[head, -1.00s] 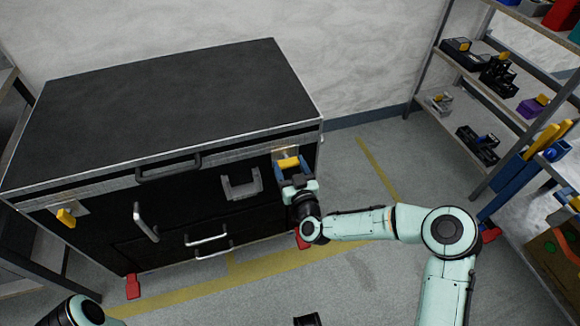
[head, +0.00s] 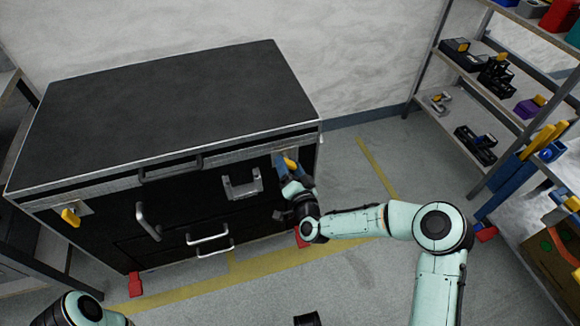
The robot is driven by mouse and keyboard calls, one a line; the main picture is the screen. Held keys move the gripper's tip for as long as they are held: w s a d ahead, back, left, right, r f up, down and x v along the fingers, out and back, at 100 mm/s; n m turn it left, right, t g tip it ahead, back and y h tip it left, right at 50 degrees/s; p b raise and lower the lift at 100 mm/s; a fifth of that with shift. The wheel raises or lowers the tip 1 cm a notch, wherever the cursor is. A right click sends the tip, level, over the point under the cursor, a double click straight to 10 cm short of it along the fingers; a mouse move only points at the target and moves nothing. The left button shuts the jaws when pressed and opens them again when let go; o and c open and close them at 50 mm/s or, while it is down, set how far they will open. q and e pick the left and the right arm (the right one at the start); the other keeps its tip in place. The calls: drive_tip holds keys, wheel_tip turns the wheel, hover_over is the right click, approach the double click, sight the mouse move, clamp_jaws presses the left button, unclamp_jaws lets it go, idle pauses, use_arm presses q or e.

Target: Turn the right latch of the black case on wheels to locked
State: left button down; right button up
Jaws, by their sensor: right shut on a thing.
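The black case (head: 170,105) stands on the floor against the wall, its front facing me. Its right latch (head: 291,164) is yellow and sits near the right end of the front, now slanted and partly hidden by my right gripper. My right gripper (head: 287,168) is shut on this latch, its wrist tilted. The left latch (head: 70,217) is yellow, on a pale plate at the left end of the front, with no gripper on it.
Metal handles (head: 207,239) and a grey bracket (head: 242,184) stick out from the case front. Red feet or wheel parts (head: 135,285) show at its base. A shelf rack (head: 505,110) with tools stands at the right. The floor (head: 365,275) between is clear.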

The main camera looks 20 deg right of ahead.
drive_tip(key=m, duration=0.4)
drive_tip(key=shift+r+m, duration=0.1)
drive_tip(key=shift+m, duration=0.2)
use_arm(q)
drive_tip(key=shift+w+d+r+t+p, duration=0.15)
drive_tip(key=shift+w+r+t+p, duration=0.3)
drive_tip(key=shift+w+r, duration=0.4)
use_arm(e)
drive_tip(key=m, duration=0.4)
drive_tip(key=shift+d, duration=0.1)
use_arm(q)
drive_tip(key=shift+w+f, duration=0.1)
use_arm(e)
drive_tip(key=shift+m, duration=0.3)
drive_tip(key=o, duration=1)
drive_tip(key=shift+o, duration=0.2)
